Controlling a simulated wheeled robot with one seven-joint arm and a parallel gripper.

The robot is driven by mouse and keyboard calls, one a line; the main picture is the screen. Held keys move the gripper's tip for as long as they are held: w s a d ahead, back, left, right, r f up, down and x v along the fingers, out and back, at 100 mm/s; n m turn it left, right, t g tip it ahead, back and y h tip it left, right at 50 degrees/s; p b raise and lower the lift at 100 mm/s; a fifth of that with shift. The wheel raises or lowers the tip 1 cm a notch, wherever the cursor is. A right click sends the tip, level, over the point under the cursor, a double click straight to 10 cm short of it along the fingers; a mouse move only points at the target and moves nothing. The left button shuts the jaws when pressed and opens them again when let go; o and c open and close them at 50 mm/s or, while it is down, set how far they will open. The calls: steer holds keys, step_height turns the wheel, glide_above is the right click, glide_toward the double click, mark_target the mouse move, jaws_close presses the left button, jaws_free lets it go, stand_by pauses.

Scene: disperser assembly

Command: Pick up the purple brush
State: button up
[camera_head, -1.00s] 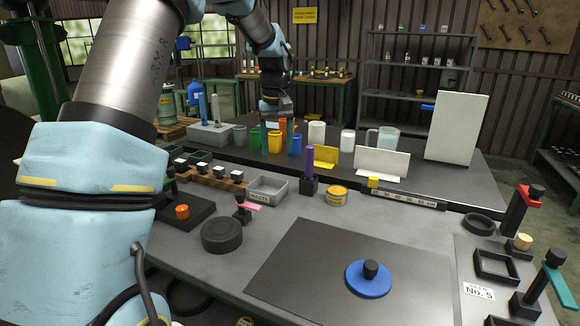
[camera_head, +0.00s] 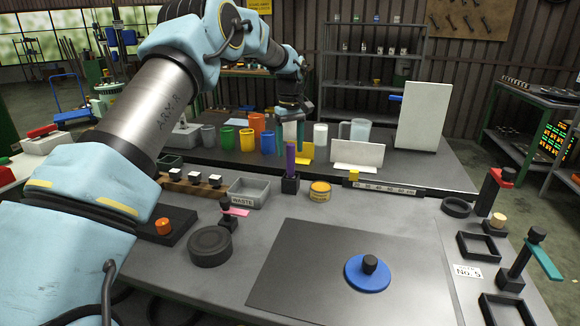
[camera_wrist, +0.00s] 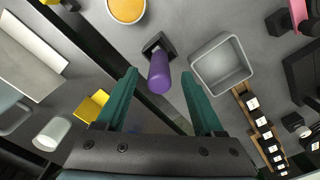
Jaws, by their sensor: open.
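The purple brush (camera_head: 291,158) stands upright in a small black square holder (camera_head: 290,184) in the middle of the bench. In the wrist view the brush (camera_wrist: 160,73) points up toward the camera, ahead of and between the two green fingers. My gripper (camera_wrist: 160,88) is open and empty, with its fingertips on either side of the brush's line. In the head view my gripper (camera_head: 291,134) hangs just above and behind the brush top. Whether the fingertips are level with the brush is hard to tell.
A grey waste bin (camera_head: 249,193) stands left of the holder, and a yellow-orange round tin (camera_head: 320,191) right of it. Coloured cups (camera_head: 247,140), a yellow angled piece (camera_head: 305,153) and a white panel (camera_head: 358,155) stand behind.

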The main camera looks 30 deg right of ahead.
mark_target(291, 176)
steer(key=shift+s+f+p, duration=0.1)
steer(key=shift+f+p, duration=1.1)
steer(key=shift+f, duration=1.45)
jaws_close()
